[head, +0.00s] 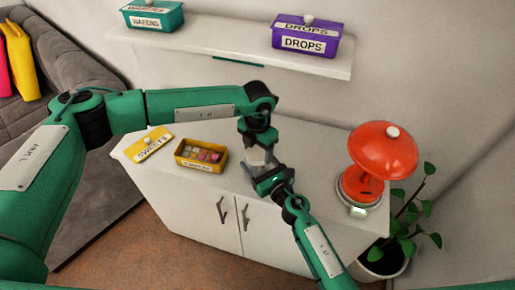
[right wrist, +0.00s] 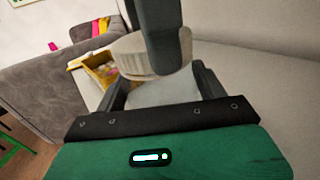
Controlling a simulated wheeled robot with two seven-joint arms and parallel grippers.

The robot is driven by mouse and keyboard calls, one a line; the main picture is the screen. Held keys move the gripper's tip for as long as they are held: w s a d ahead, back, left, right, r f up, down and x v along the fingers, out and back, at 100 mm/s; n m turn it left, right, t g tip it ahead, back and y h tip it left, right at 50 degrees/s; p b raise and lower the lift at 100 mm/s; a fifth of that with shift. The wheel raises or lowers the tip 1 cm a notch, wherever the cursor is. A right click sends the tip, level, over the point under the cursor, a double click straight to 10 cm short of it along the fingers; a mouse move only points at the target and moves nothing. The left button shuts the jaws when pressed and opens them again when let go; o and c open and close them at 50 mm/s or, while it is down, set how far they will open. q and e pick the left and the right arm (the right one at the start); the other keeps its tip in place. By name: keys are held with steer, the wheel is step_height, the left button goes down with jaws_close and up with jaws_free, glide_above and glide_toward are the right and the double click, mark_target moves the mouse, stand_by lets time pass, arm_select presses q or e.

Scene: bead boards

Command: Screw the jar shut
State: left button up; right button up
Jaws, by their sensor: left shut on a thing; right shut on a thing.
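The jar (right wrist: 165,93) is a pale, cloudy body low in the right wrist view, between the dark fingers of my right gripper (right wrist: 165,88). Its ribbed cream lid (right wrist: 135,60) is directly above it, with a dark finger of my left gripper in front. In the head view my left gripper (head: 259,143) points down onto the lid from above, shut on it. My right gripper (head: 264,170) comes from below right and is shut on the jar (head: 257,157). The grippers hide most of both. I cannot tell whether the lid is seated or slightly raised.
On the white cabinet (head: 190,190), an open yellow sweets box (head: 186,161) and its loose lid (head: 149,143) lie left. A red lamp-like object (head: 383,150) stands right. A wall shelf (head: 225,40) holds a wafers box (head: 150,18) and a drops box (head: 311,40). A plant (head: 405,225) is beside the cabinet.

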arm_select(q)
steer(key=shift+m, duration=0.3)
steer(key=m, duration=0.7)
steer(key=shift+m, duration=0.4)
steer(key=o, duration=1.1)
steer(key=shift+r, duration=2.2)
steer(key=shift+d+r, duration=0.1)
steer(key=shift+c, duration=0.5)
